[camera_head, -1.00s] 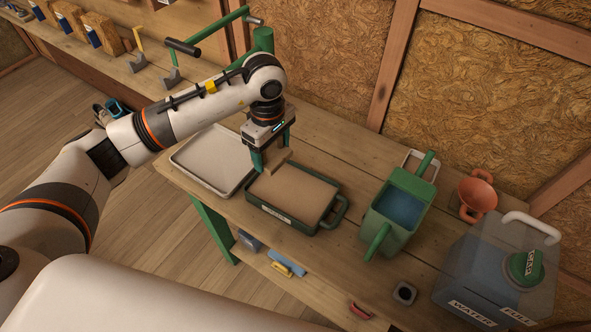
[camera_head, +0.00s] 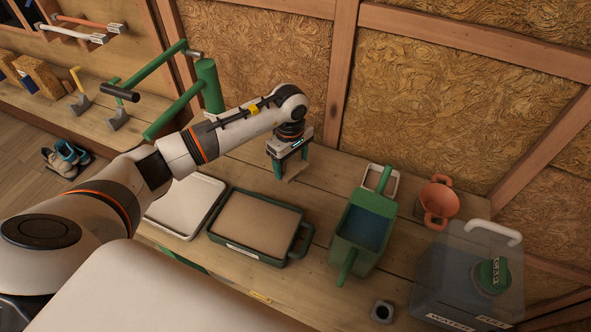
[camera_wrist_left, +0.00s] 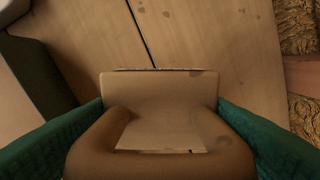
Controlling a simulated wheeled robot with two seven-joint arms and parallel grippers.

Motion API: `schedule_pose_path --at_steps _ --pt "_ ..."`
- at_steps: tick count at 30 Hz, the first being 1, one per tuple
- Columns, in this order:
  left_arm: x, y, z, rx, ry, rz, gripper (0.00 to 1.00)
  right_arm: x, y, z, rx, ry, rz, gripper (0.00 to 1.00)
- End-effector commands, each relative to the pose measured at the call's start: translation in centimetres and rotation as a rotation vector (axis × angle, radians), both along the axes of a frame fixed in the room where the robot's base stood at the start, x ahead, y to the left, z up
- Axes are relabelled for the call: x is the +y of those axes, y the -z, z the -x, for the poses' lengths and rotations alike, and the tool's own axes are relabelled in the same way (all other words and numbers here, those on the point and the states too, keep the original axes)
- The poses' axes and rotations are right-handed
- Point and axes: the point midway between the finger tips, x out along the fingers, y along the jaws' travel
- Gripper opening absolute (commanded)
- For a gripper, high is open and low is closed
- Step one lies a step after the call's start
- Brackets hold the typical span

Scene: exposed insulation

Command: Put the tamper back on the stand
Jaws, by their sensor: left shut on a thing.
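The tamper (camera_head: 297,168) is a tan wooden piece, mostly hidden by the fingers in the head view. In the left wrist view the tamper (camera_wrist_left: 160,100) shows its broad flat plate and rounded handle between the green fingers. My left gripper (camera_head: 290,164) is shut on it, over the bench behind the sand tray. I cannot tell whether the tamper touches the bench. No stand can be made out with certainty. My right gripper is not in view.
The green sand tray (camera_head: 219,239) lies in front of the gripper, with a white tray (camera_head: 154,220) to its left. A green watering vessel (camera_head: 347,257), a small white frame (camera_head: 396,183), an orange pot (camera_head: 439,196) and a water canister (camera_head: 448,285) stand to the right.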

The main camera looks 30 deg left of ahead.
Motion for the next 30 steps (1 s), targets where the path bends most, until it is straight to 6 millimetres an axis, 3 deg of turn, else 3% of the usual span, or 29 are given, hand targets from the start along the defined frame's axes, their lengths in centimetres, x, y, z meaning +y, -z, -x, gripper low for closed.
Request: schedule_pose_path --at_steps 12,23,24,27,30 --pt "-0.1 4.3 0.0 0.000 -0.001 0.002 0.51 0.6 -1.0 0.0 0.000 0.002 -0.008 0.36" --pt "0.0 4.9 -0.1 -0.002 0.000 0.000 0.51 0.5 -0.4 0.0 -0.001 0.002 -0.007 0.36" --pt "0.0 4.8 0.0 -0.002 0.000 0.000 0.77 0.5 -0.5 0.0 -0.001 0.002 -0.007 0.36" --pt "0.0 4.7 0.0 -0.002 0.000 0.001 0.93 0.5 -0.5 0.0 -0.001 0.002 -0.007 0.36" --pt "0.0 4.7 0.0 -0.002 0.000 0.001 0.94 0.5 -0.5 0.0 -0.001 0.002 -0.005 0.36"
